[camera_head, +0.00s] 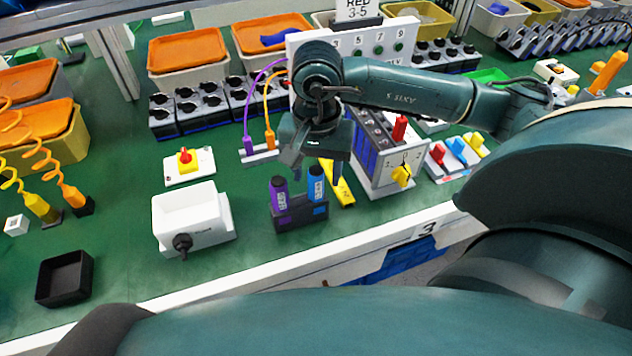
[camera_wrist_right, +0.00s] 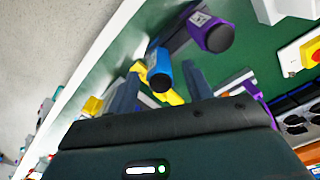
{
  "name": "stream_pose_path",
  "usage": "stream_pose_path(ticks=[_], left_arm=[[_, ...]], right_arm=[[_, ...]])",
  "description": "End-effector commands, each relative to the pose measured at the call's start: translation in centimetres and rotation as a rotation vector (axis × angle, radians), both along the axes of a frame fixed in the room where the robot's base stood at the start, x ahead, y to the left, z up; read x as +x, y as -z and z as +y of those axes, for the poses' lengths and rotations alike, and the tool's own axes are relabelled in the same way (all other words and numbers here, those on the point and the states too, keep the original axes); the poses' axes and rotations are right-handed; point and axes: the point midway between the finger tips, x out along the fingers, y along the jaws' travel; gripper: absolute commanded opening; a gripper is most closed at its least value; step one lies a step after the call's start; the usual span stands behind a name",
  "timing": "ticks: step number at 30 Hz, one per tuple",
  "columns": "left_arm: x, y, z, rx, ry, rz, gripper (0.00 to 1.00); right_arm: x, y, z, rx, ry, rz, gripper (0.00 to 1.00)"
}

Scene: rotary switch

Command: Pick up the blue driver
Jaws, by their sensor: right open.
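The blue driver (camera_head: 316,184) stands upright in a dark holder (camera_head: 288,222), to the right of a purple driver (camera_head: 279,194). My right gripper (camera_head: 317,166) is open and points down just above the blue driver. In the right wrist view, the blue driver (camera_wrist_right: 160,72) shows between the two spread fingers of my right gripper (camera_wrist_right: 161,80). I cannot tell whether the fingertips reach past its top. The purple driver (camera_wrist_right: 213,37) lies outside the fingers. My left gripper is not in view.
A yellow object (camera_head: 341,188) lies right behind the holder. A white box with a black knob (camera_head: 190,220) stands to the left. The table's white front edge (camera_head: 290,268) is close by.

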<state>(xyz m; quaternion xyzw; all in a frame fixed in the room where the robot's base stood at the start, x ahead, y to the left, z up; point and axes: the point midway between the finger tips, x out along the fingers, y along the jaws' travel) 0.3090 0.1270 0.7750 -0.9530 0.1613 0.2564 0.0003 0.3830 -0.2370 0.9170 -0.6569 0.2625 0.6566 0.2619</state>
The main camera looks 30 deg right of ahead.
Motion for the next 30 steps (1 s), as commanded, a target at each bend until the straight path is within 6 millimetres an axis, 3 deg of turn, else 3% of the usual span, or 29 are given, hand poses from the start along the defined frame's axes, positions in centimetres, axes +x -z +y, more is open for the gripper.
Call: stream_pose_path(ticks=[6,13,30], left_arm=[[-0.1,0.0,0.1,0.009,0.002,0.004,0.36],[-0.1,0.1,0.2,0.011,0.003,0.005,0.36],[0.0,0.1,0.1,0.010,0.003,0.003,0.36]], right_arm=[[0.0,2.4,0.0,0.001,0.000,0.000,0.51],[0.0,2.5,0.0,0.001,0.000,-0.001,0.51],[0.0,2.5,0.0,0.002,0.000,-0.001,0.05]])
